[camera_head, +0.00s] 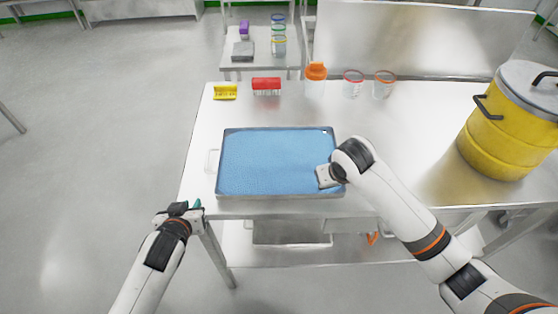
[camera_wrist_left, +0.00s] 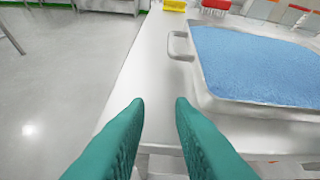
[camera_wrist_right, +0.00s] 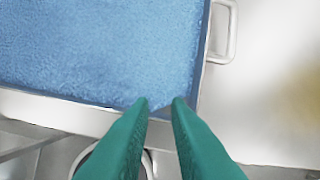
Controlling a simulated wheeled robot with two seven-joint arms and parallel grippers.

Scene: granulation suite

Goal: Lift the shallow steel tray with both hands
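The shallow steel tray (camera_head: 270,196), filled with blue material (camera_head: 270,160), lies flat on the steel table. Its left handle (camera_head: 212,162) shows in the head view and also in the left wrist view (camera_wrist_left: 178,45). Its right handle (camera_wrist_right: 229,35) shows in the right wrist view; my right arm hides it in the head view. My left gripper (camera_wrist_left: 160,101) is open and empty, off the tray's front left corner near the table edge. My right gripper (camera_wrist_right: 162,102) is open, with fingertips over the tray's front right corner, in front of the right handle. I cannot tell whether they touch the tray.
A yellow drum (camera_head: 490,140) stands at the table's right. A yellow rack (camera_head: 225,93), a red rack (camera_head: 266,85), an orange-topped bottle (camera_head: 316,75) and two red-rimmed jars (camera_head: 353,85) stand behind the tray. The floor left of the table is clear.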

